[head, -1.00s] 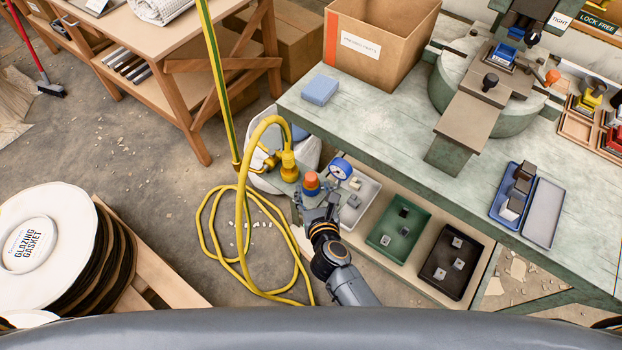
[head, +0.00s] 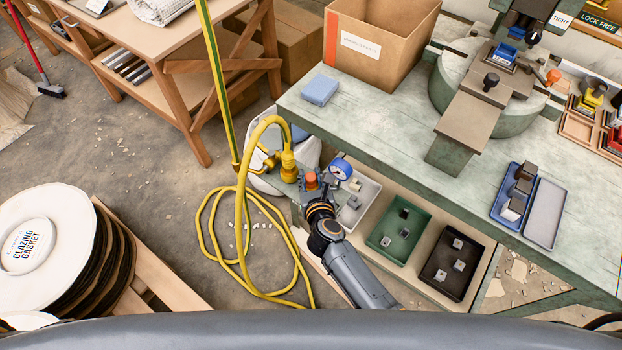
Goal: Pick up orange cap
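The orange cap (head: 311,179) shows near the yellow hose fitting and the gauge, beside the bench's left end. My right gripper (head: 314,195) is right at the cap, on its near side. My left gripper is not in view.
A blue-rimmed gauge (head: 340,169) stands close right of the cap. A yellow hose (head: 242,200) loops to its left. Shelf trays, grey (head: 368,190), green (head: 415,240) and black (head: 470,285), lie right of my arm. The green bench (head: 390,120) overhangs them.

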